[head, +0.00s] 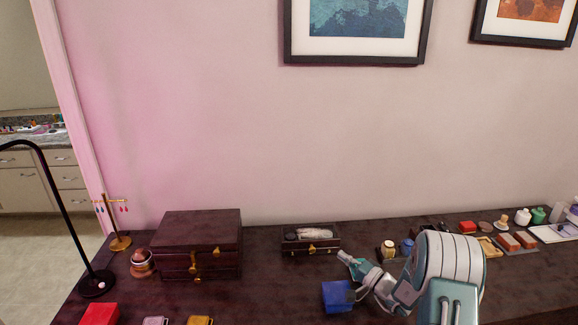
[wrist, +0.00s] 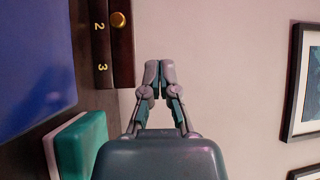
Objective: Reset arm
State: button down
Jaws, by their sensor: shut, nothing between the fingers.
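My gripper (head: 343,257) is above the dark table, in front of the small wooden box and close to the upper right of the blue box. In the wrist view my gripper (wrist: 158,66) has its two fingertips together with nothing between them. It points up in that picture, against the plain wall. My white and teal arm comes in from the lower right of the head view and hides part of the table.
A small wooden box (head: 311,247) holds a pale item. A large dark chest (head: 200,245) stands left, near a black lamp (head: 97,284). A blue box (head: 337,297) sits beside my arm. Several small jars and boxes line the right. The wrist view shows a green box (wrist: 78,148).

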jog(key=s+a+r+n+g, duration=0.7)
jog(key=s+a+r+g, duration=0.5)
jog(key=s+a+r, duration=0.4)
jog(key=s+d+r+n+t+h, duration=0.1)
jog(key=s+d+h, duration=0.3)
jog(key=s, duration=0.7)
jog(key=s+d+r+n+t+h, duration=0.1)
jog(key=s+d+r+h, duration=0.1)
jog(key=s+d+h, duration=0.3)
jog(key=s+h, duration=0.3)
jog(key=s, duration=0.3)
jog(key=shift+s+d+r+t, duration=0.15)
jog(key=shift+d+r+t, duration=0.05)
jog(key=shift+r+t, duration=0.1)
jog(key=shift+r, duration=0.25)
